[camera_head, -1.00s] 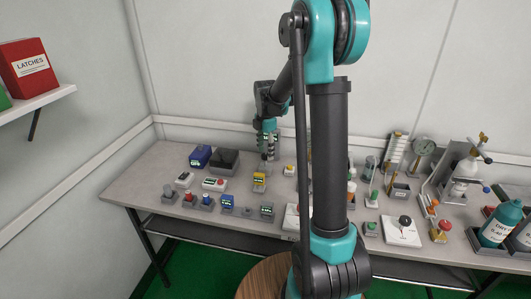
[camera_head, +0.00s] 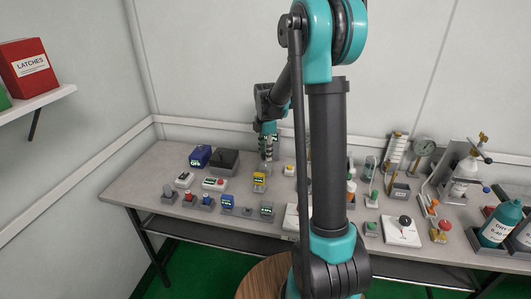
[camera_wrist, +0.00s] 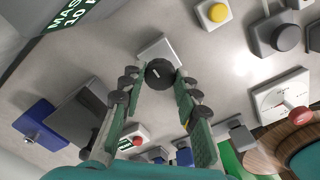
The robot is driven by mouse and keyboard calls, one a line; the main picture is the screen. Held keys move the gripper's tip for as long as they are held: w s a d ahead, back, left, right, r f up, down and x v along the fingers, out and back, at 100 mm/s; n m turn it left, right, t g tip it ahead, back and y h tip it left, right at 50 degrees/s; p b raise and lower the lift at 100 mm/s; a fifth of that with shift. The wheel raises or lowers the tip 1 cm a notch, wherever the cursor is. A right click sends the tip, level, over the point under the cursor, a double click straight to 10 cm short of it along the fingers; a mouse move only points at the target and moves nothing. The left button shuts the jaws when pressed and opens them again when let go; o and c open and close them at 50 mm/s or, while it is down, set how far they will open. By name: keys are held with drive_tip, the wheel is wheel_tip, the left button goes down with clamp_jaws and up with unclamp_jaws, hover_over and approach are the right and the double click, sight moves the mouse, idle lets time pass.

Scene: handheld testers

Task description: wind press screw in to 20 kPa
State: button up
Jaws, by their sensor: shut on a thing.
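My gripper (camera_wrist: 160,82) is shut on a dark round knob (camera_wrist: 159,73) with a short white mark on its top, in the wrist view. The knob sits in front of a light grey block (camera_wrist: 157,46). In the head view my gripper (camera_head: 267,151) points down at the back of the bench, to the right of a dark box (camera_head: 224,161). The knob is too small there to make out. I cannot tell whether the held knob is the press screw.
The grey bench (camera_head: 150,178) carries several small testers in front of my gripper. Bottles (camera_head: 496,224) crowd the right end. My arm hides the bench's middle.

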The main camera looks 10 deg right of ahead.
drive_tip(key=m, duration=0.8)
drive_tip(key=shift+m, duration=0.3)
drive_tip(key=m, duration=1.3)
drive_tip(key=shift+m, duration=0.3)
drive_tip(key=m, duration=0.9)
drive_tip(key=shift+w, duration=0.1)
drive_tip(key=m, duration=0.4)
